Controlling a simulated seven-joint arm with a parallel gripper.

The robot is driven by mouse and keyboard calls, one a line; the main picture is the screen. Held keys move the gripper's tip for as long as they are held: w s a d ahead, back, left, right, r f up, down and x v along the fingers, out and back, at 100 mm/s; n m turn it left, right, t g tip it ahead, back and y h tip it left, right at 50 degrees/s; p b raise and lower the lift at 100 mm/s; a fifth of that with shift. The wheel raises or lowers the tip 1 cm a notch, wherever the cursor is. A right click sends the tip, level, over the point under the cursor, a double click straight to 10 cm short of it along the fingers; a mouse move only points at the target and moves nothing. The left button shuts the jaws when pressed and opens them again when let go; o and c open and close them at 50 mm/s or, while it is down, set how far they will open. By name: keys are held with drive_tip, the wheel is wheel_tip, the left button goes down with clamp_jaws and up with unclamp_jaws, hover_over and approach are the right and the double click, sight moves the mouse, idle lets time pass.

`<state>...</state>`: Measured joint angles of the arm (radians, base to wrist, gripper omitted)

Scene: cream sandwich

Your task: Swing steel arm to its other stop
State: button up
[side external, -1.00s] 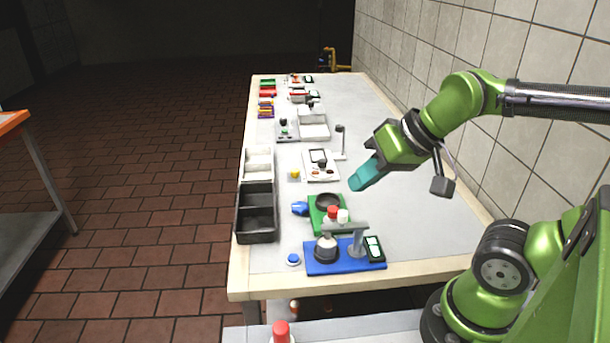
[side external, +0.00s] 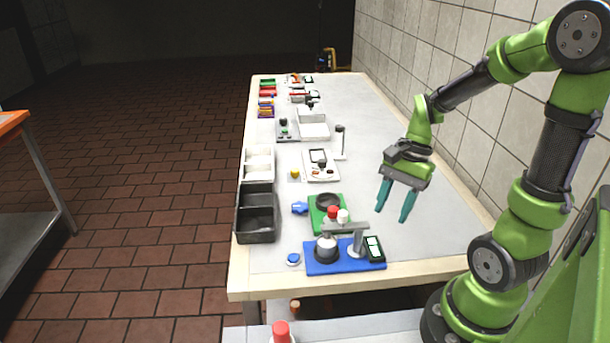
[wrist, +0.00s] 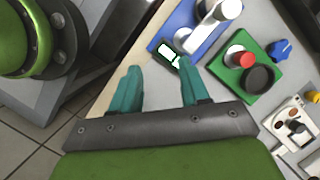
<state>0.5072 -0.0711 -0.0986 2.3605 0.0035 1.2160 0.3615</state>
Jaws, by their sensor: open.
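The steel arm (side external: 345,227) is a grey bar on an upright post on the blue base (side external: 318,268). In the side view it reaches left from the post, over a dark round pot with a pale top (side external: 326,248). In the wrist view the steel arm (wrist: 207,20) shows at the top, partly cut off by the frame edge. My gripper (side external: 395,215) is open and empty, fingers pointing down, above the table to the right of and behind the blue base. Its teal fingers also show in the wrist view (wrist: 158,92), touching nothing visible.
A black device with a white screen (side external: 374,247) sits at the blue base's right end. Behind is a green base (side external: 316,220) with a dark ring and red and white knobs. A black tray (side external: 257,222) stands left. The table's right strip (side external: 440,225) is clear.

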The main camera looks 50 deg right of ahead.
wheel_tip(320, 180, down, 3)
drive_tip(key=s+d+m+g+y, duration=0.1)
drive_tip(key=s+d+m+y, duration=0.2)
drive_tip(key=m, duration=0.6)
drive_tip(key=m+t+y, duration=0.9)
drive_tip(key=m, duration=2.5)
approach(347, 213)
drive_tip(key=x, duration=1)
drive_tip(key=shift+w+a+f, duration=0.2)
drive_tip(key=shift+w+a, duration=0.05)
drive_tip(key=shift+w, duration=0.15)
clamp_jaws()
